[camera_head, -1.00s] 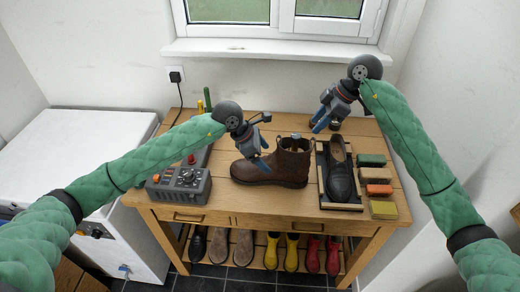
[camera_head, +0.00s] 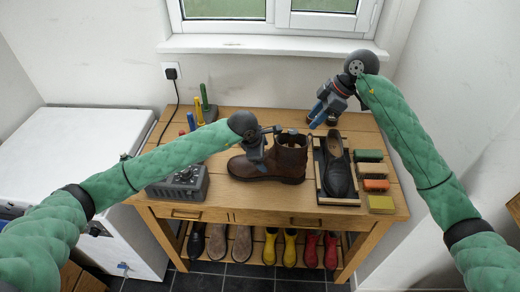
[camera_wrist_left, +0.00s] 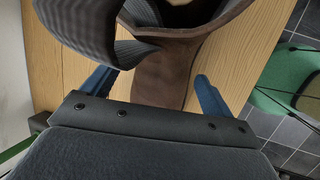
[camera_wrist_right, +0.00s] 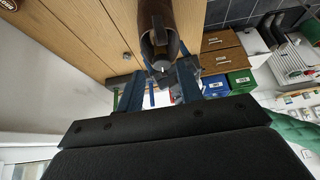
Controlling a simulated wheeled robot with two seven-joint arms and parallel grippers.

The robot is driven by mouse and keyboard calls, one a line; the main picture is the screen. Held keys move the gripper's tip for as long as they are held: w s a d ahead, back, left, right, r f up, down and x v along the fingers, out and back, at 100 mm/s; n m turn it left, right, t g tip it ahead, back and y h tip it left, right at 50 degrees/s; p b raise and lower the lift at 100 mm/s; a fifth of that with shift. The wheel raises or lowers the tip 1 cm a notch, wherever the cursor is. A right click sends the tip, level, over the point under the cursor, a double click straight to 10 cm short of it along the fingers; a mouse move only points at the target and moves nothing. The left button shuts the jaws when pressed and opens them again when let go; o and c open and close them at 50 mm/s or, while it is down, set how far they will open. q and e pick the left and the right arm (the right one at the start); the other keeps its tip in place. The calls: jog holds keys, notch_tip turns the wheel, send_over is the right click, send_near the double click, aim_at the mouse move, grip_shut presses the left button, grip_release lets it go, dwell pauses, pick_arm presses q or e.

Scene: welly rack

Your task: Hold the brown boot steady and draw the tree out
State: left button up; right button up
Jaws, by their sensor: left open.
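The brown boot (camera_head: 262,167) stands upright on the table, toe to the left. The tree's top (camera_head: 293,132) shows in its shaft opening. My left gripper (camera_head: 266,142) is open at the shaft; in the left wrist view its blue fingers are on either side of the brown boot (camera_wrist_left: 165,78), with gaps between them and the leather. My right gripper (camera_head: 319,113) is behind and right of the boot, above the table, its fingers apart. In the right wrist view the boot (camera_wrist_right: 158,18) and a grey part of the tree (camera_wrist_right: 161,66) lie beyond its fingers.
A dark shoe (camera_head: 337,170) sits in a wooden tray just right of the boot, with several brushes or blocks (camera_head: 372,185) beside it. Boots and shoes line the shelf below.

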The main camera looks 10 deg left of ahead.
pick_arm(q)
jog(key=shift+w+d+f, duration=0.2)
jog(key=shift+f, duration=0.4)
jog(key=shift+c, duration=0.5)
